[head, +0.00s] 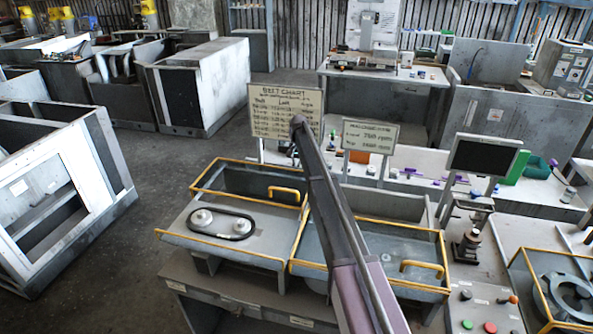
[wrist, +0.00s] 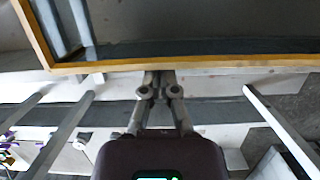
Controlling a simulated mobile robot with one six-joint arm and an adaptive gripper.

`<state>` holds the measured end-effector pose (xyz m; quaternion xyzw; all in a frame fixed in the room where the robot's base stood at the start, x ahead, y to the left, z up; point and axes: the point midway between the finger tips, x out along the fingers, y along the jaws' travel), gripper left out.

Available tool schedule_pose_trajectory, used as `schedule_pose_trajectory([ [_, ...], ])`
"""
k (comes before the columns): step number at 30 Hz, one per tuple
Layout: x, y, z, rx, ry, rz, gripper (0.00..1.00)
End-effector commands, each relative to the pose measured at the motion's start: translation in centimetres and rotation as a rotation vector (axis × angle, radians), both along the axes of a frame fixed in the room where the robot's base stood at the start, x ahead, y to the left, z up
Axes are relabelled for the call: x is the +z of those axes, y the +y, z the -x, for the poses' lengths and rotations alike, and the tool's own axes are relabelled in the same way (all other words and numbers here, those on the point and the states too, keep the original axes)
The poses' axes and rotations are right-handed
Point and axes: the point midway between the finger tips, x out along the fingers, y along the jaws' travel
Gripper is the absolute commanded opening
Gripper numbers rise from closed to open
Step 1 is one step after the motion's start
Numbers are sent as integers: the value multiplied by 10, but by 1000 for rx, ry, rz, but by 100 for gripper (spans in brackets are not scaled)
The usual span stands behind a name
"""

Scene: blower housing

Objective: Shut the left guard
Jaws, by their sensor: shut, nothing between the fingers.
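The left guard (head: 247,183) is a grey, yellow-edged cover standing raised behind the left housing, with a yellow handle (head: 284,190) on it. The belt and two pulleys (head: 220,223) below lie uncovered. In the wrist view a yellow rim (wrist: 215,64), apparently this guard's, crosses the top of the picture. My gripper (wrist: 160,77) is shut and empty, its tips close to that rim; I cannot tell whether they touch. In the head view my arm runs up past the guard's right side, and its fingers cannot be made out.
The right guard (head: 375,252) with its yellow handle (head: 422,265) is to the right of my arm. A belt chart sign (head: 284,112) and a smaller sign (head: 370,136) stand on posts behind the housings. A monitor (head: 482,156) stands at right. Open floor (head: 150,180) is at left.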

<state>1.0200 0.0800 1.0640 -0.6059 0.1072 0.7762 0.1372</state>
Motion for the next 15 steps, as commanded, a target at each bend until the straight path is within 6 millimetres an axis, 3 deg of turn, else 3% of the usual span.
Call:
schedule_pose_trajectory([
  [9,0,3,2,3,0,0,0],
  [15,0,11,21,5,0,0,0],
])
